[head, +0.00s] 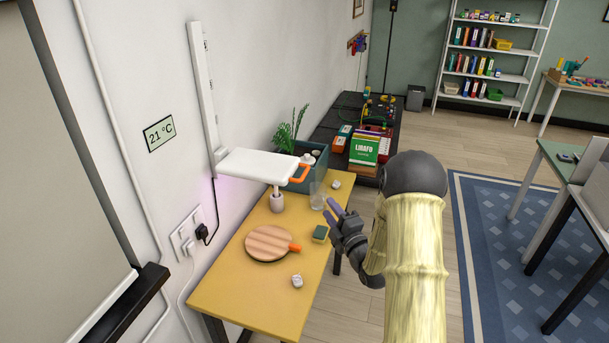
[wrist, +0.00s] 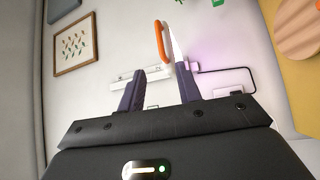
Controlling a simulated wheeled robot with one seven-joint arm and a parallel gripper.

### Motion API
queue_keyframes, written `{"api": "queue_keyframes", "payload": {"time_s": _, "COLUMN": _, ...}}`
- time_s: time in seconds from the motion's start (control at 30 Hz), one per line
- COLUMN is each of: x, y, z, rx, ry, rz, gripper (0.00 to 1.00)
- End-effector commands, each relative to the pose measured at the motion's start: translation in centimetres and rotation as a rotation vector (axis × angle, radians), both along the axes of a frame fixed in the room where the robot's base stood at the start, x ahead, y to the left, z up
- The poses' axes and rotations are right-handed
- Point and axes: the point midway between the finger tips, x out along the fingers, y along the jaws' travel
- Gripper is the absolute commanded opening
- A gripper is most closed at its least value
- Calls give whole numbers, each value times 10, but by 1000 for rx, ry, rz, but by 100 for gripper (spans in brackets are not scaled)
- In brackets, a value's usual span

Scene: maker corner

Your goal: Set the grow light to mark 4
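The grow light (head: 258,164) is a white flat panel with an orange handle (head: 300,173), mounted on a white vertical rail (head: 202,90) on the wall. The panel sits near the rail's lower end, with a purple glow beneath it. Marks on the rail are too small to read. My gripper (head: 332,208) is open and empty, right of and apart from the handle, over the table's right edge. In the wrist view the handle (wrist: 160,40) shows beyond the gap between my open fingers (wrist: 160,75), and the panel (wrist: 174,46) shows edge-on.
The yellow table (head: 225,292) holds a round wooden board (head: 267,243), a sponge (head: 320,234), a clear glass (head: 317,196), a small pot (head: 277,203) and a teal planter box (head: 318,172). A black cable (head: 214,215) runs to a wall socket.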

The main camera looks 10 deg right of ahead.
Motion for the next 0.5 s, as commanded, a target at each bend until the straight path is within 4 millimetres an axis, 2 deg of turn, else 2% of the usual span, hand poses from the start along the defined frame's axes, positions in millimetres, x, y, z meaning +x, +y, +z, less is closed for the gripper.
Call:
{"api": "queue_keyframes", "payload": {"time_s": 0.17, "x": 17, "y": 5, "z": 6, "rx": 1, "ry": -2, "rz": 2, "gripper": 34}}
{"api": "queue_keyframes", "payload": {"time_s": 0.5, "x": 69, "y": 19, "z": 13, "rx": 1, "ry": -1, "rz": 2, "gripper": 34}}
